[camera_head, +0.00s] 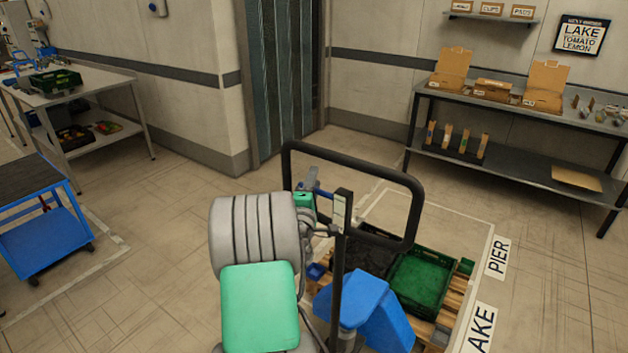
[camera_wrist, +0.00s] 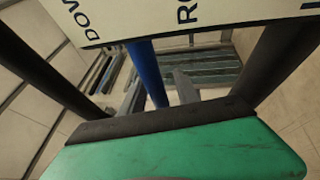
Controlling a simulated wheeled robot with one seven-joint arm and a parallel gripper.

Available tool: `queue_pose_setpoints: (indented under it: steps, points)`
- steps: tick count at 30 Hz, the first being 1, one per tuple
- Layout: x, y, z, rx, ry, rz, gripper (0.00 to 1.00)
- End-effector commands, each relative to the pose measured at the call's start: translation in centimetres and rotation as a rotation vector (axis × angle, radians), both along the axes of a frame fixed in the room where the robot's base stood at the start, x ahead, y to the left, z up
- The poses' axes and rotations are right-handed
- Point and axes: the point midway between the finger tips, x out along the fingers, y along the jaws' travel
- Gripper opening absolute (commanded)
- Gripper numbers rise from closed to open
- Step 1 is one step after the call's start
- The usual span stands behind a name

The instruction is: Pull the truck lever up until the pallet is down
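The truck's black handle loop (camera_head: 415,205) stands upright in the middle of the head view, above its blue body (camera_head: 372,305). The blue lever (camera_wrist: 147,72) runs under the white lettered plate (camera_wrist: 115,18) in the wrist view. My gripper (camera_head: 313,182) is at the handle, with its grey fingers (camera_wrist: 158,90) apart on either side of the lever. A gap shows between the lever and the right finger; contact at the left finger is unclear. The wooden pallet (camera_head: 455,297) is partly hidden behind the truck; its height above the floor cannot be told.
A green crate (camera_head: 424,280) and a dark crate (camera_head: 362,259) stand on the pallet. Floor signs read PIER (camera_head: 498,257) and LAKE, the latter cut off. A shelf table (camera_head: 520,115) is at the back right, a blue cart (camera_head: 45,245) at left.

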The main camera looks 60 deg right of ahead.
Motion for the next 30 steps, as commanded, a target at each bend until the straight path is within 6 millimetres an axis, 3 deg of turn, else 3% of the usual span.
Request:
queue_pose_setpoints:
  steps: [13, 30]
  points:
    - [0.01, 0.04, -0.02, 0.001, 0.0, 0.0, 0.01]
    - [0.02, 0.05, -0.03, 0.001, 0.0, 0.0, 0.0]
